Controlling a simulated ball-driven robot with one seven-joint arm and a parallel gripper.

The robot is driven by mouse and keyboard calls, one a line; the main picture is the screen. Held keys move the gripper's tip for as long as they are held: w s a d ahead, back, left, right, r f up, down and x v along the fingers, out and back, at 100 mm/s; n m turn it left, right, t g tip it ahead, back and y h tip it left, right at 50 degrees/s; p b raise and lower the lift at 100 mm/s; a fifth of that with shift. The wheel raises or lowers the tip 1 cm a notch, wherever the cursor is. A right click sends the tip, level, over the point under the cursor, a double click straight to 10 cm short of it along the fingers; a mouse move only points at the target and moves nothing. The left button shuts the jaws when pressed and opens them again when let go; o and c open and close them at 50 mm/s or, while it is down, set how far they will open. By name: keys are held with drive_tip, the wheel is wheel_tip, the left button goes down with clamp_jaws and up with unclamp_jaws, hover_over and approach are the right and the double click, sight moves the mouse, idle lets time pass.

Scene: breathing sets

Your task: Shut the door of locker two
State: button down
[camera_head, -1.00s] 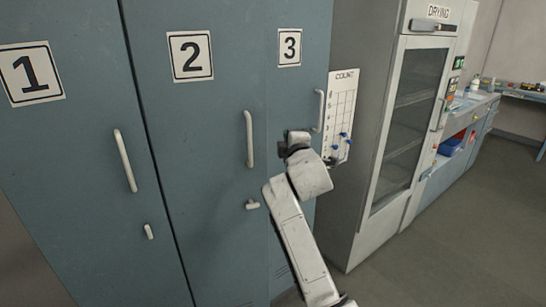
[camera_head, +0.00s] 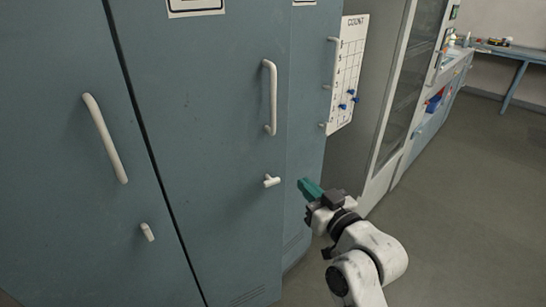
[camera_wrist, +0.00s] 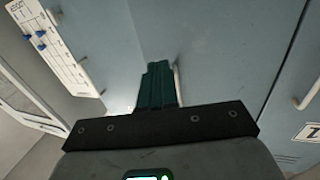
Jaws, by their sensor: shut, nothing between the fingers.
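The door of locker two (camera_head: 205,130) is a tall blue-grey panel in the head view. Its right edge and bottom appear to stand forward of locker three (camera_head: 303,150), so it looks slightly ajar; the gap itself is not visible. It carries a white bar handle (camera_head: 271,98) and a small white latch (camera_head: 271,181) lying roughly level. My gripper (camera_head: 307,187) has teal fingers, shut and empty, just right of the latch in the picture; I cannot tell if they touch the door. In the wrist view the fingers (camera_wrist: 157,80) show before the locker fronts, partly covering a white handle (camera_wrist: 179,85).
Locker one (camera_head: 65,200) is at the left, its latch (camera_head: 147,232) nearly upright. A count chart (camera_head: 348,75) with blue pegs hangs on the right. A drying cabinet (camera_head: 400,120) and a bench (camera_head: 440,110) stand beyond. The floor (camera_head: 460,220) at the right is clear.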

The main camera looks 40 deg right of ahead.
drive_tip(key=p, duration=0.2)
approach(272, 152)
drive_tip(key=x, duration=0.5)
drive_tip(key=shift+w+r, duration=0.1)
drive_tip(key=shift+r, duration=0.1)
drive_tip(key=shift+x, duration=0.8)
drive_tip(key=shift+f, duration=0.15)
drive_tip(key=b+x, duration=0.2)
drive_tip(key=x, duration=0.5)
drive_tip(key=shift+w+f+b, duration=0.15)
drive_tip(key=shift+w+b, duration=0.2)
drive_tip(key=shift+w+r, duration=0.45)
drive_tip(key=shift+w, duration=0.05)
drive_tip(key=shift+a, duration=0.1)
drive_tip(key=shift+f, duration=0.1)
